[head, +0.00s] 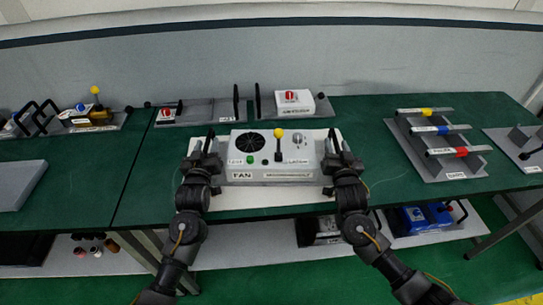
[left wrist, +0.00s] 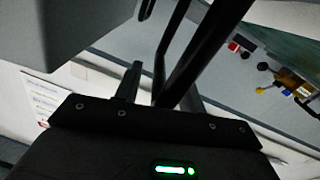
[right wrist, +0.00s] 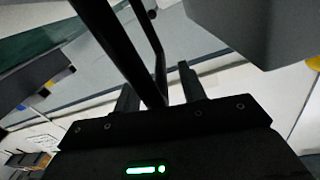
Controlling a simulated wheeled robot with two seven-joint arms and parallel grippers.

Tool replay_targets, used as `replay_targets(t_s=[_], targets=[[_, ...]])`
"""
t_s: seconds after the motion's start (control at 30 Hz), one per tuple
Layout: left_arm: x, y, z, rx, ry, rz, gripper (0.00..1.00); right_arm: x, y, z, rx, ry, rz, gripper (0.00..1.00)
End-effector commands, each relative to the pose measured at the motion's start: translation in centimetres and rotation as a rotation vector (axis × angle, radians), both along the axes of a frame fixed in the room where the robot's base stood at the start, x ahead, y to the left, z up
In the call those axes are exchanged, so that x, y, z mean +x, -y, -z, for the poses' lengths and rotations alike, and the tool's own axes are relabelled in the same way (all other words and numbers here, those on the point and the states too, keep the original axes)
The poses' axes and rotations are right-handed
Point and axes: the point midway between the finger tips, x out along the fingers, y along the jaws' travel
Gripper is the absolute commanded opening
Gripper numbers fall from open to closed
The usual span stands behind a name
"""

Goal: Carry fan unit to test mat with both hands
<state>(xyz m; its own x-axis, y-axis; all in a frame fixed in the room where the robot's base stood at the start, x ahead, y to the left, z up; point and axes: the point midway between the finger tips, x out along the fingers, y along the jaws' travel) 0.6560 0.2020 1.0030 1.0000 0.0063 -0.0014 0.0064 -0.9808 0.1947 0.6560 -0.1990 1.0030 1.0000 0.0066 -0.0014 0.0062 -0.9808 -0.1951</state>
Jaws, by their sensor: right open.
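The fan unit (head: 271,157), a light grey box with a black fan grille, a yellow-knobbed lever and a "FAN" label, sits upright on the white mat (head: 262,199) on the green table. Black handles stand at its two ends. My left gripper (head: 204,163) is at the left handle, with the handle bars (left wrist: 185,65) passing between its open fingers in the left wrist view. My right gripper (head: 335,166) is open at the right handle, whose bars (right wrist: 125,50) pass between its fingers in the right wrist view. The fingertips are partly hidden behind the handles.
A grey rack with yellow, blue and red handled pieces (head: 437,145) stands at right. Grey units with red switches (head: 294,98) line the back. A grey plate (head: 20,184) lies at left.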

Motion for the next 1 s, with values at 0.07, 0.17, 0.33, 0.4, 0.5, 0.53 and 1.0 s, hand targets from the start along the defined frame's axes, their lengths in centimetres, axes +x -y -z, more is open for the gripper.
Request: replay_targets(t_s=[0.07,0.17,0.33,0.4,0.5,0.53,1.0], targets=[[0.52,0.0,-0.05,-0.001,0.001,0.0,0.4,0.49,-0.01,0.0,0.0,0.0,0.0,0.41],[0.79,-0.01,-0.02,-0.001,0.0,0.0,0.4,0.79,-0.02,-0.02,-0.001,0.0,-0.001,0.41],[0.85,-0.02,0.0,-0.001,0.0,0.0,0.4,0.84,-0.02,-0.01,0.0,0.0,-0.001,0.41],[0.84,-0.02,-0.01,-0.001,0.0,0.0,0.4,0.83,-0.02,-0.01,0.0,0.0,-0.001,0.41],[0.83,-0.02,-0.01,-0.001,0.0,0.0,0.32,0.82,-0.01,-0.01,0.0,0.0,-0.001,0.33],[0.83,-0.02,-0.01,-0.001,0.0,0.0,0.28,0.82,-0.01,-0.01,0.0,0.0,-0.001,0.29],[0.81,0.05,-0.01,-0.001,0.0,0.001,0.0,0.8,-0.07,-0.01,0.001,0.0,-0.002,0.0]])
